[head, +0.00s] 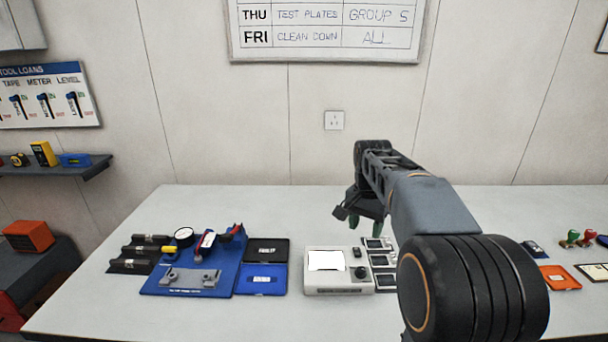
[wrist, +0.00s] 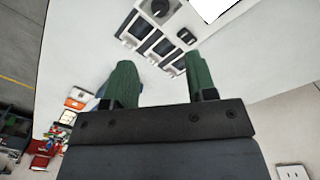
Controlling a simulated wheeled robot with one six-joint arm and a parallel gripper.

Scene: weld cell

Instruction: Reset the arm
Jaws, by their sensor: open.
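My gripper (head: 365,222) is above the white table, over the area just right of the white device with a screen and dark knob (head: 338,270). In the wrist view its two green fingers (wrist: 160,85) stand apart with nothing between them. My arm reaches in from the lower right of the head view and hides part of the table. Below the fingers, several small dark-topped blocks (head: 383,262) stand in a column; they also show in the wrist view (wrist: 146,42).
A blue fixture board (head: 180,284) with a dial gauge and clamps lies at left. Beside it are a black tray (head: 268,249) and a blue tray (head: 262,280). An orange tray (head: 560,278) and stamps (head: 571,238) are at right. The back of the table is clear.

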